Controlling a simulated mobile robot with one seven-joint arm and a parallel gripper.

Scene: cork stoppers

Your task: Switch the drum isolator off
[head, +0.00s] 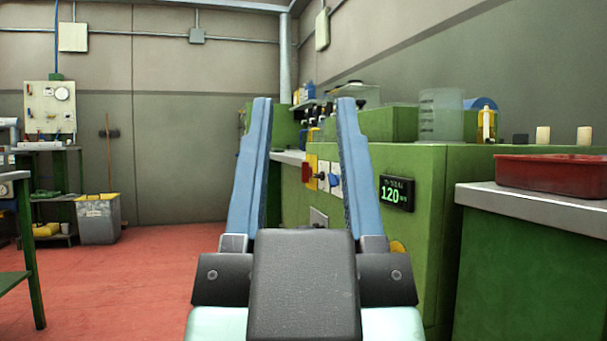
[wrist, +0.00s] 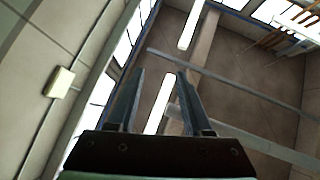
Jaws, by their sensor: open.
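My gripper (head: 304,102) is open and empty in the middle of the head view, its two blue fingers pointing up and apart. In the wrist view the gripper (wrist: 160,73) is also open, with only the ceiling and walls behind it. Between the fingers in the head view, a red switch on a yellow plate (head: 308,173) sits on the side of the green machine (head: 416,180). Beside it are a dark round knob (head: 321,176) and a white and blue control (head: 334,178), partly behind the right finger. I cannot read any labels on them or tell the switch's position. The gripper touches none of them.
A lit display (head: 397,194) reading 120 is on the green machine. A red tray (head: 555,172) lies on a grey-topped cabinet (head: 530,197) at the right. Corks (head: 543,136) and a clear jug (head: 440,115) stand behind. A grey bin (head: 98,219) stands at the left. The red floor (head: 155,275) is open at centre-left.

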